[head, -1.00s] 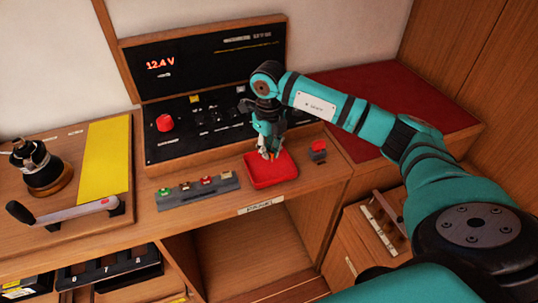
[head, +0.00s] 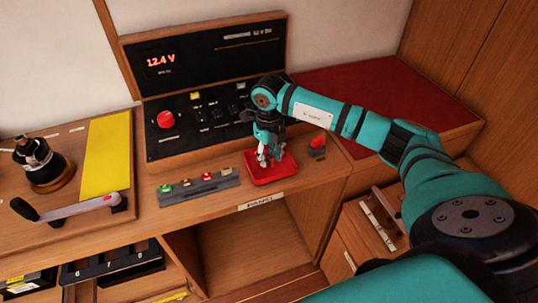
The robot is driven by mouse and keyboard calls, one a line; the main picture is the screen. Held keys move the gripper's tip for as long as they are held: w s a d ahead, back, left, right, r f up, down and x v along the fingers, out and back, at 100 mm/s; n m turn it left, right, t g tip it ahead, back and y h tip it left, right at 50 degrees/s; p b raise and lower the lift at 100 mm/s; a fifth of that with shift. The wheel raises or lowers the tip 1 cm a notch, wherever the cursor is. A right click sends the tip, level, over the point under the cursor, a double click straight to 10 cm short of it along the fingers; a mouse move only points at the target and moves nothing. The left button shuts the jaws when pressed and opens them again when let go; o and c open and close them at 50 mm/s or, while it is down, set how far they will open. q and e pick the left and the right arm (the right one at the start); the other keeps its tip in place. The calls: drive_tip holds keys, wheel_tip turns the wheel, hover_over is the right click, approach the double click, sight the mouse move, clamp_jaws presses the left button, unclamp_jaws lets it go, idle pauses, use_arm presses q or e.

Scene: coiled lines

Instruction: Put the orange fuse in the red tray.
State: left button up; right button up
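The red tray (head: 287,172) lies on the wooden counter below the black panel. My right gripper (head: 270,161) points down over the tray, with its fingertips low over its floor. Its fingers look spread apart, with a gap between them. I cannot make out the orange fuse clearly; the fingers cover part of the tray. My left gripper is not in view.
A grey fuse rack (head: 199,188) with several coloured fuses stands left of the tray. A red-topped switch (head: 317,146) stands right of it. The black panel (head: 213,110) rises behind. A lever (head: 75,208) and a yellow sheet (head: 106,157) are at left.

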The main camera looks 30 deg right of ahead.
sight(269, 156)
drive_tip(key=shift+r, duration=0.1)
drive_tip(key=shift+r, duration=0.2)
wheel_tip(269, 156, up, 12)
drive_tip(key=b, duration=0.2)
drive_tip(key=shift+b, duration=0.35)
